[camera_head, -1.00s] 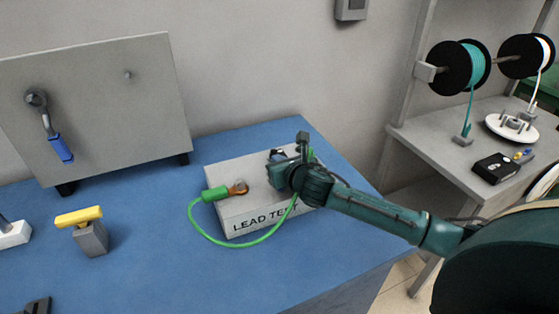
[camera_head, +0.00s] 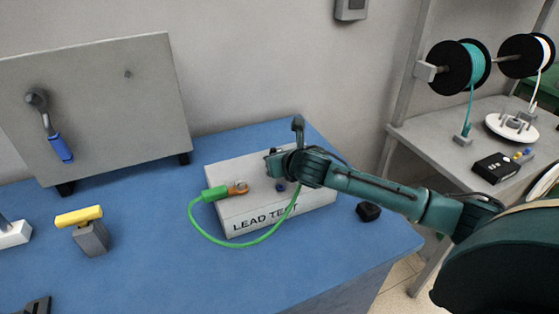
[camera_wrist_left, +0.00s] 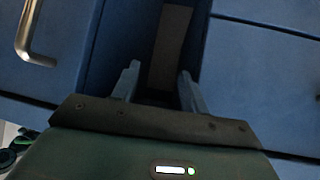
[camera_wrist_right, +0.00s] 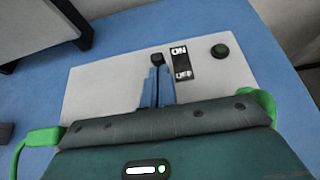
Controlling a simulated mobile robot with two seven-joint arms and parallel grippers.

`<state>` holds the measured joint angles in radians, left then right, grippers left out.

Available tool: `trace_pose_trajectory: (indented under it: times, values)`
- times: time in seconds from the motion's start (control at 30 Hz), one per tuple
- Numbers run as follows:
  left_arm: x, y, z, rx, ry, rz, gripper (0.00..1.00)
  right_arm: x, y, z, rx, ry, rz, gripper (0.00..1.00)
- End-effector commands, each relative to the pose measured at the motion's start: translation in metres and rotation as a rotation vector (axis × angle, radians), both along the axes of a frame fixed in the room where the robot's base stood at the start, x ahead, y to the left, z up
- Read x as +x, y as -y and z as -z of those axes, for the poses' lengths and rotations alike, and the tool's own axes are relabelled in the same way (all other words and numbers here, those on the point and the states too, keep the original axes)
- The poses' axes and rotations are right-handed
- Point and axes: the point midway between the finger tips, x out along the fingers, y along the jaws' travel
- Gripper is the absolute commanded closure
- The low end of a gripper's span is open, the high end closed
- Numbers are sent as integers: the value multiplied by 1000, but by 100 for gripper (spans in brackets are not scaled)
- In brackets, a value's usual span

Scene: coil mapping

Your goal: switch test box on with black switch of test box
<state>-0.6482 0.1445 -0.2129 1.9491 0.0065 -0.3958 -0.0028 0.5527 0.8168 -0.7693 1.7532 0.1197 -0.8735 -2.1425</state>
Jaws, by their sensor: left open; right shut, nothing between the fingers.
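The light grey test box (camera_head: 222,212), marked LEAD TEST, sits on the blue table. Its black switch (camera_wrist_right: 157,59) shows in the right wrist view, its knob beside the word ON of the ON/OFF plate (camera_wrist_right: 182,64). My right gripper (camera_wrist_right: 158,72) is shut and empty, fingertips right at the switch; whether they touch it I cannot tell. In the head view my right gripper (camera_head: 272,162) is over the back of the box and hides the switch. My left gripper (camera_wrist_left: 158,72) is open and empty in front of blue drawers, outside the head view.
A green lead (camera_head: 222,241) with a green clip (camera_head: 214,193) joins an orange terminal on the box. A round dark green part (camera_wrist_right: 220,51) is beside the plate. A black object (camera_head: 369,211) lies right of the box; a yellow-topped block (camera_head: 90,236) stands left.

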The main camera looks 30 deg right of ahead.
Motion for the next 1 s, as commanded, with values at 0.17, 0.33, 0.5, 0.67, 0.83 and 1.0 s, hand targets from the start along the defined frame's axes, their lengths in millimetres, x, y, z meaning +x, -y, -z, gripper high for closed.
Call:
trace_pose_trajectory:
  times: [0.17,0.33,0.5,0.67,0.83,1.0]
  values:
    - [0,0,0,0,0,0,56,7,1,-9,4,-106,2,100]
    - [0,0,0,0,0,0,56,14,1,-13,11,-244,2,100]
    - [0,0,0,0,0,0,56,21,2,-17,12,-240,1,100]
    - [0,0,0,0,0,0,56,20,2,-16,13,-240,1,100]
    - [0,0,0,0,0,0,56,20,2,-18,13,-239,1,100]
    - [0,0,0,0,0,0,56,21,1,-25,13,-237,1,100]
